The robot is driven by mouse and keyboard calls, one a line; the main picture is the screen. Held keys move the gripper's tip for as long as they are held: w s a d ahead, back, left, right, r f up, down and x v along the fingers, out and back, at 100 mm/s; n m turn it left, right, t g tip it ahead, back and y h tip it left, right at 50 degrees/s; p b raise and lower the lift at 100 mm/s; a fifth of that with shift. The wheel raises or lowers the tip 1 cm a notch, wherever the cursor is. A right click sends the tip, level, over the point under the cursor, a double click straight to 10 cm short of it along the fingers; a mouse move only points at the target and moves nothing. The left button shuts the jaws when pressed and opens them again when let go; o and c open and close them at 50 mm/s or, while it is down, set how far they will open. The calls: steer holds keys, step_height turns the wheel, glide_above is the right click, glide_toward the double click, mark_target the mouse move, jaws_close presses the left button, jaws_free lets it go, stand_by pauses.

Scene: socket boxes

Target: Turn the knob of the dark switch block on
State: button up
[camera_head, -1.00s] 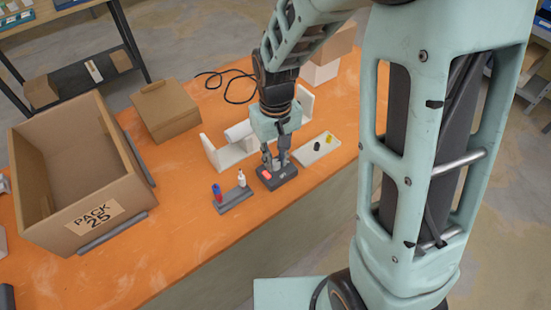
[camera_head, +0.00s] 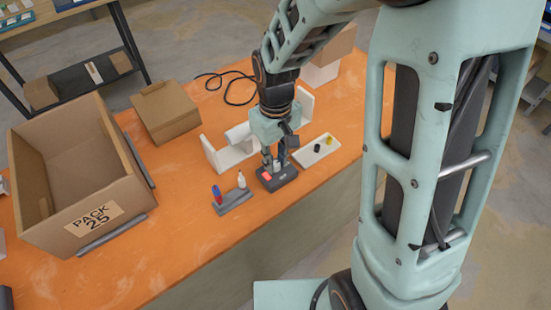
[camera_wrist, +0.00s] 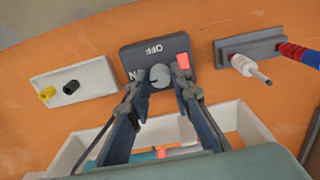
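The dark switch block (camera_head: 286,181) lies on the orange table under my gripper. In the wrist view the block (camera_wrist: 150,47) shows an upside-down "OFF" label, part of a second label ending in "N", and a red patch (camera_wrist: 182,58). Its round grey knob (camera_wrist: 160,76) is between my fingertips. The gripper also shows in the head view (camera_head: 272,167). The fingers hide part of the block's face, and the knob's pointing direction is unclear.
A grey holder (camera_head: 236,203) with blue-red and white plugs stands beside the block. A white plate (camera_head: 310,153) with black and yellow sockets is on the other side. A white bracket (camera_head: 220,160) stands behind. An open carton (camera_head: 70,225) and a closed box (camera_head: 165,110) are to the left.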

mark_target(276, 163)
steer(key=o, duration=0.3)
steer(key=shift+o, duration=0.2)
step_height(276, 163, up, 12)
stand_by(0.4)
steer(key=shift+d, duration=0.1)
